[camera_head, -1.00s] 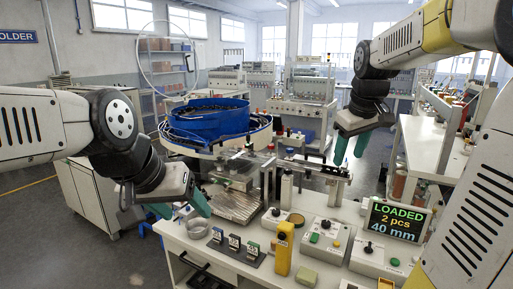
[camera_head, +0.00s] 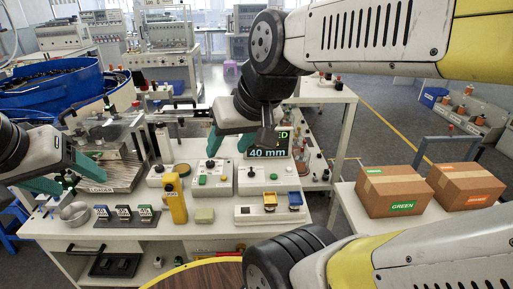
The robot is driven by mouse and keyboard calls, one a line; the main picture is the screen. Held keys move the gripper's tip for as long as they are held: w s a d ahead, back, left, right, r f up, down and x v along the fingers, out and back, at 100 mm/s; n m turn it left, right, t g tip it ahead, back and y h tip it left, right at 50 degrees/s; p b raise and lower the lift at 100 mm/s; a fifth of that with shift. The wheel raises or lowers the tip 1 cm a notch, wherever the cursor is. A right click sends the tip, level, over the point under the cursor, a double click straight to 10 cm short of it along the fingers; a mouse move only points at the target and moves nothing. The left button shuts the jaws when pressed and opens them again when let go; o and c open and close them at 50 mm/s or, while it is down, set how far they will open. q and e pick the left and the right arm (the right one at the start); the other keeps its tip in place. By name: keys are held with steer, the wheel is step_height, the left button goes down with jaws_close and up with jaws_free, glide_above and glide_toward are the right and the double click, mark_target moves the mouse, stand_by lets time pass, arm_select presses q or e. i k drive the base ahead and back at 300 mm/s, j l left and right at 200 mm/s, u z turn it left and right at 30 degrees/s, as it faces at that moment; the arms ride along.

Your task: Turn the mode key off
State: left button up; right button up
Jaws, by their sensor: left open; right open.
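Grey control boxes stand on the white workbench (camera_head: 270,226). The left control box (camera_head: 214,180) has a black knob (camera_head: 210,164) and a green button. The right control box (camera_head: 263,178) has a small dark knob or key (camera_head: 251,172). I cannot tell for sure which one is the mode key. My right gripper (camera_head: 238,145) is open and empty just above and behind these boxes, partly covering the display (camera_head: 268,153). My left gripper (camera_head: 68,178) is open and empty over the bench's left end, away from the boxes.
A yellow post (camera_head: 174,198) stands in front of the left control box. A metal bowl (camera_head: 74,213) and dark slotted holders (camera_head: 126,216) are at the left. A blue bowl feeder (camera_head: 55,85) is behind. Cardboard boxes (camera_head: 394,190) sit on a right-hand table.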

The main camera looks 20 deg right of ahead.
mark_target(251, 173)
steer(key=z, duration=1.05)
